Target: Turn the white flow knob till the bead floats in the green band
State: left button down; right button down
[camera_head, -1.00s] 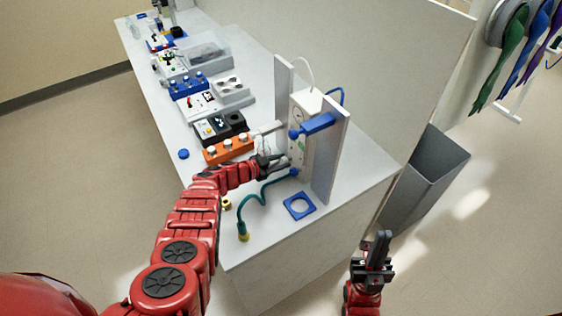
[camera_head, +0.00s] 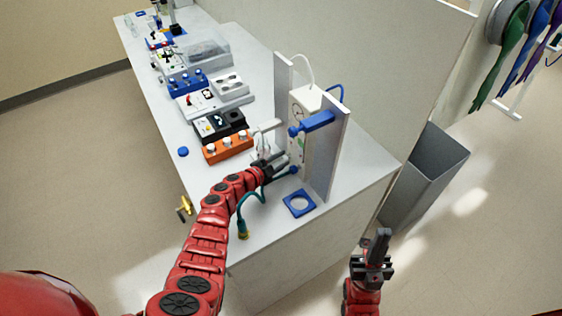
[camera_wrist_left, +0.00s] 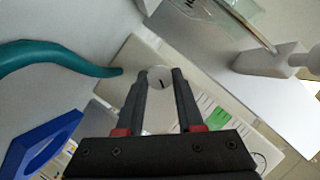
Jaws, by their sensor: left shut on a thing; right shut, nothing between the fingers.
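The white flow knob (camera_wrist_left: 159,88), a round disc with a short dark mark, sits between the fingertips of my left gripper (camera_wrist_left: 160,76) in the left wrist view. That gripper (camera_head: 283,160) is shut on the knob at the front of a white upright panel (camera_head: 305,98) in the head view. The green band (camera_wrist_left: 212,116) shows as green marks on the panel, right of the fingers in the wrist view. I cannot make out the bead. My right gripper (camera_head: 379,241) is shut and empty, off the front right of the bench.
Grey side plates (camera_head: 334,155) flank the panel. A blue block (camera_head: 318,122), a teal hose (camera_head: 258,198) and a blue square ring (camera_head: 299,204) are close by. An orange block with white knobs (camera_head: 228,149) stands left. A grey bin (camera_head: 426,175) is on the floor.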

dwell(0.4)
pick_arm(q)
jog(key=c, duration=0.5)
grip_release()
jog(key=shift+c, duration=0.2)
jog(key=shift+s+a+r, duration=0.1)
jog(key=shift+s+a, duration=0.25)
jog(key=shift+s, duration=0.15)
jog(key=v, duration=0.7)
jog(key=shift+s+f+p, duration=0.1)
jog(key=shift+f+p, duration=0.1)
jog(key=shift+p, duration=0.2)
jog(key=b+v, duration=0.1)
jog(key=v, duration=0.8)
jog(key=shift+b, duration=0.4)
